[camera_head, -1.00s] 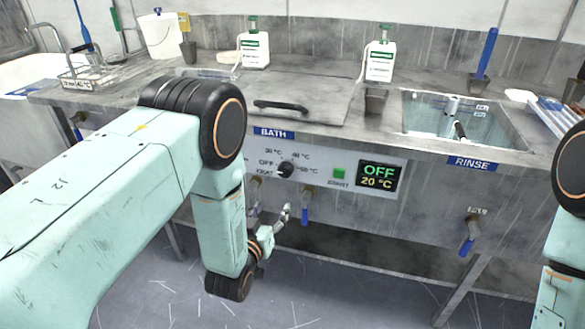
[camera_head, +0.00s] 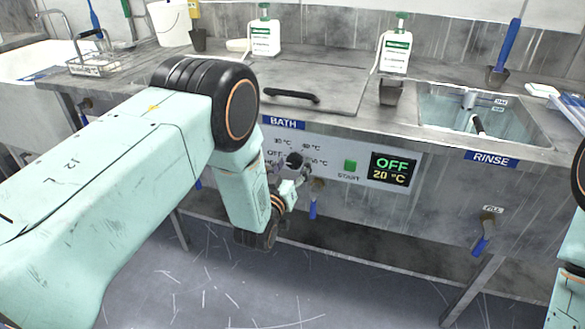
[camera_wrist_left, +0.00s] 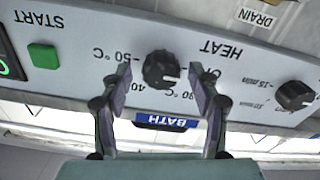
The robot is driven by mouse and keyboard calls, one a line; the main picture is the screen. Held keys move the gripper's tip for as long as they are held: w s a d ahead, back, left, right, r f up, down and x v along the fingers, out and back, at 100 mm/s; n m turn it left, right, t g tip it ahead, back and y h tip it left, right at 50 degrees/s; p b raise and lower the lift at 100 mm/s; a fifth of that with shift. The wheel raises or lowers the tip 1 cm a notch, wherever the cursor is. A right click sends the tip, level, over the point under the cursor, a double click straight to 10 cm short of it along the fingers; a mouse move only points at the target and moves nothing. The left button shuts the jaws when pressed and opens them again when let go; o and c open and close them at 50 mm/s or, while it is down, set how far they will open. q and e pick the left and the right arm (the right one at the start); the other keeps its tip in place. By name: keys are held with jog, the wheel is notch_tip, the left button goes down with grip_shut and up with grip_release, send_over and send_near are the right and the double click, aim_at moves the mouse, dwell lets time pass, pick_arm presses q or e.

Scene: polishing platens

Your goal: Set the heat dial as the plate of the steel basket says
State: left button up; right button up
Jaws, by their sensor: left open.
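The black heat dial (camera_wrist_left: 161,70) sits on the control panel, which appears upside down in the left wrist view. Marks for 30, 40 and 50 °C surround it; the OFF mark is partly hidden by a finger. My left gripper (camera_wrist_left: 158,76) is open, one finger on each side of the dial; I cannot tell if they touch it. In the head view, my left gripper (camera_head: 291,177) is at the dial (camera_head: 294,159). The display (camera_head: 392,170) reads OFF and 20 °C. The steel basket (camera_head: 97,65) stands at the counter's left; its plate is too small to read surely.
A green START button (camera_head: 350,165) is beside the display. A second dial (camera_wrist_left: 295,95), a timer, is beside the heat dial. A blue-handled valve (camera_head: 314,204) hangs below the panel. The bath lid handle (camera_head: 291,96) and rinse sink (camera_head: 480,120) are above.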

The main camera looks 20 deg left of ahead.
pick_arm(q)
jog(key=shift+w+a, duration=0.1)
jog(key=shift+w, duration=0.1)
jog(key=shift+c, duration=0.2)
jog(key=c, duration=1.1)
